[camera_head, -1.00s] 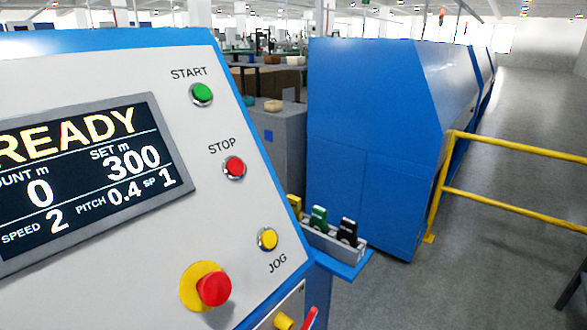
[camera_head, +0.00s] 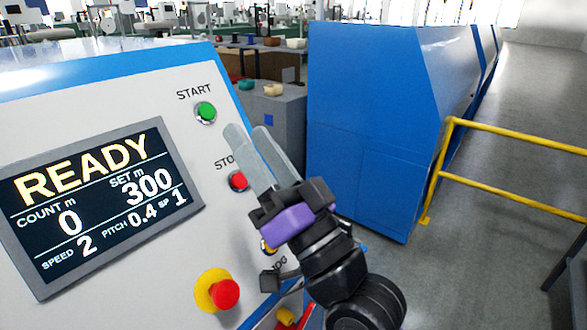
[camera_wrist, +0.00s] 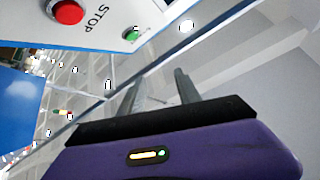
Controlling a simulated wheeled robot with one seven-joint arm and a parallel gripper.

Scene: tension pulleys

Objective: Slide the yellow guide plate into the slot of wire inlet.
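My gripper (camera_head: 249,133) is raised in front of the control panel, fingers pointing up and left near the STOP button. In the wrist view its two fingers (camera_wrist: 159,76) stand apart with nothing between them. I cannot see the yellow guide plate now; the rack with yellow, green and black pieces seen earlier is hidden behind my arm. I cannot make out the wire inlet or its slot in either current view.
The white control panel (camera_head: 105,110) with its READY screen (camera_head: 100,207) fills the left. The red STOP button (camera_head: 238,181) and emergency stop (camera_head: 225,293) are close to my arm. A blue cabinet (camera_head: 365,130) and yellow railing (camera_head: 500,198) stand at the right.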

